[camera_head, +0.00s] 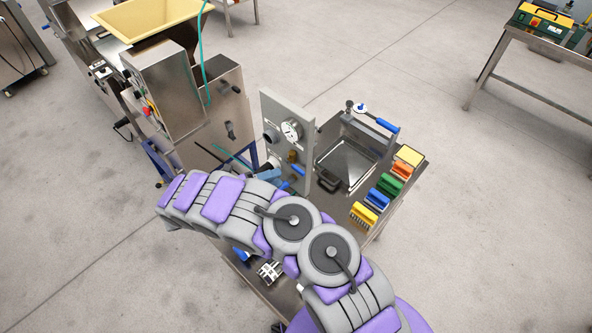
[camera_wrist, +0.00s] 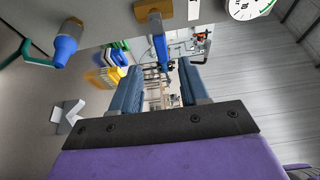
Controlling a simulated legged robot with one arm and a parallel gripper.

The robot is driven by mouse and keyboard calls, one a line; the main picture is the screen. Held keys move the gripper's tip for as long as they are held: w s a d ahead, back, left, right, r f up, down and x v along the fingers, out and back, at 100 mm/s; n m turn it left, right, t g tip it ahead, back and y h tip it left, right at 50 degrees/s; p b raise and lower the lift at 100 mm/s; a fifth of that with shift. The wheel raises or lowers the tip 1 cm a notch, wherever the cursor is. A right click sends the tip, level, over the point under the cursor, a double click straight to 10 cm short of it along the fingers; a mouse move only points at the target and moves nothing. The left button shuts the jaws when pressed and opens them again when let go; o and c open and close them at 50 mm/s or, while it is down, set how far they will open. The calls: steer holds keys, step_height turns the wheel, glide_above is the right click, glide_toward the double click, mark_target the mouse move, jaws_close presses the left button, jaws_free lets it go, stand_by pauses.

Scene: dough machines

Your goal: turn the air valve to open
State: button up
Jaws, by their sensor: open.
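The air valve has a brass body (camera_wrist: 153,9) and a blue lever (camera_wrist: 159,42) in the wrist view, mounted on a grey upright panel (camera_head: 270,108). In the head view, the brass body (camera_head: 292,157) shows low on the panel, with blue parts just below it, close to my gripper. My gripper (camera_wrist: 162,66) is open, with two dark blue fingers apart. In the wrist view the lever's free end lies between the fingertips in the picture; no contact is visible. My arm hides part of the panel's lower edge in the head view.
A pressure gauge (camera_head: 291,130) sits above the valve. A blue connector (camera_wrist: 66,46) with a green hose is beside it in the wrist view. The steel cart carries a tray (camera_head: 346,163) and coloured brushes (camera_head: 389,185). A dough machine (camera_head: 170,90) stands left; open floor lies right.

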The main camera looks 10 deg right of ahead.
mark_target(296, 171)
steer(key=d, duration=0.2)
steer(key=w+d, duration=0.1)
steer(key=d, duration=0.5)
steer(key=shift+w+d, duration=0.2)
steer(key=shift+w, duration=0.1)
steer(key=shift+a, duration=0.15)
steer(key=shift+c, duration=0.4)
jaws_close()
